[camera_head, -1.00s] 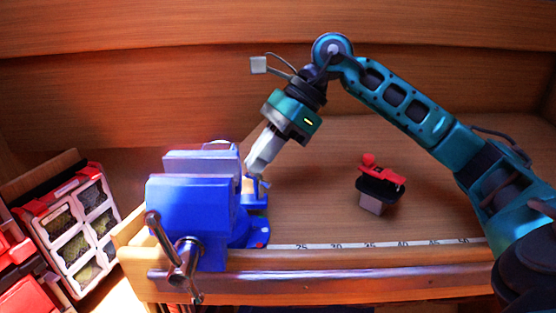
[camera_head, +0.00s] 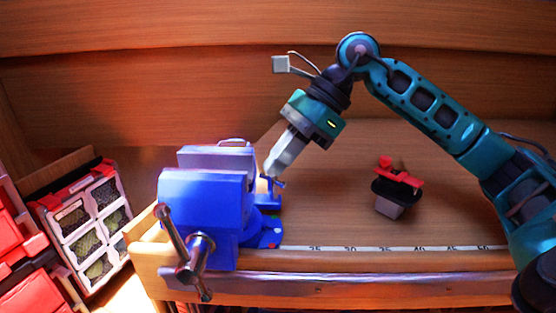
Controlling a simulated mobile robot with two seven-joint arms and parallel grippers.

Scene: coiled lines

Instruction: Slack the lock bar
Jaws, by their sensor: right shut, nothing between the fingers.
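A blue bench vise (camera_head: 203,205) is at the front left of the wooden bench, with its steel screw handle (camera_head: 172,232) facing the front. A small bar (camera_head: 279,184), which looks like the lock bar, sticks up at the right side of the vise base. My right gripper (camera_head: 270,174) points down and left, shut and empty, with its tips right by the top of this bar. I cannot tell whether they touch it. My left gripper is not in view.
A red and black tool with a grey block below (camera_head: 397,187) stands on the bench to the right. A measuring strip (camera_head: 385,249) runs along the front edge. Red organiser cases (camera_head: 88,225) stand at the left. The bench between vise and tool is clear.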

